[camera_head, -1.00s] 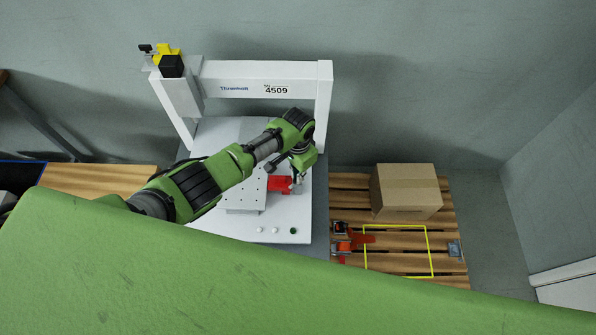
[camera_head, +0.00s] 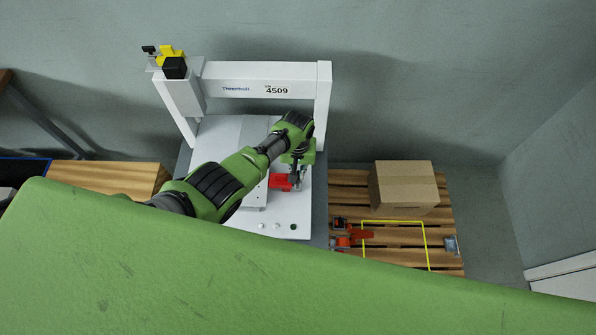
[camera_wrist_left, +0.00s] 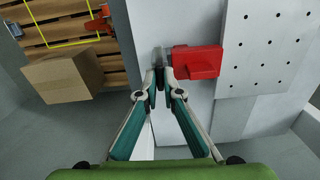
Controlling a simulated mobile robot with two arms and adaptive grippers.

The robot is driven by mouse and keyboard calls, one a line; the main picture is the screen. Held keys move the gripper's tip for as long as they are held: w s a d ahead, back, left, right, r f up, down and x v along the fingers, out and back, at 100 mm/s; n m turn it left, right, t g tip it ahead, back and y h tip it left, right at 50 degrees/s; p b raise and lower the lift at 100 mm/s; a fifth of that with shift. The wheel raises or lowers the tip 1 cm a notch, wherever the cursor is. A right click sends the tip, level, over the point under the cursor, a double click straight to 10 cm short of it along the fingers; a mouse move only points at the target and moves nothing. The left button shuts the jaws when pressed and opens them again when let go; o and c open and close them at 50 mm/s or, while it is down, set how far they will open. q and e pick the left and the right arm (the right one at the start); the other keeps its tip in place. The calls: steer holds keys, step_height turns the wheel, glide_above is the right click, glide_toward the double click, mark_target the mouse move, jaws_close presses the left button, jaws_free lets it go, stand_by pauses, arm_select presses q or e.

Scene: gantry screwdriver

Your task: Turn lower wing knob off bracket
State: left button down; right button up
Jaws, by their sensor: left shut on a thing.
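A red bracket (camera_head: 281,182) stands on the white bed of the gantry machine, beside the perforated plate. It also shows in the left wrist view (camera_wrist_left: 197,62), to the right of my fingertips. My left gripper (camera_head: 297,178) is at the bracket's right side in the head view. In the left wrist view its fingertips (camera_wrist_left: 162,68) are close together on a small dark grey piece, apparently the lower wing knob (camera_wrist_left: 159,52), at the bracket's side. The fingers hide most of the knob, so its angle and thread contact cannot be told. My right gripper is in neither view.
The white gantry frame (camera_head: 322,90) rises behind and beside my arm. Right of the machine, a wooden pallet (camera_head: 348,178) carries a cardboard box (camera_head: 404,186), red parts (camera_head: 345,236) and a yellow outline (camera_head: 394,222). Bare floor lies beyond the pallet.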

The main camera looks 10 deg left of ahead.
arm_select(q)
steer(key=shift+n, duration=0.4)
steer(key=c, duration=2.2)
jaws_free()
steer(key=shift+r, duration=0.15)
step_height(320, 180, up, 12)
steer(key=shift+f, duration=0.1)
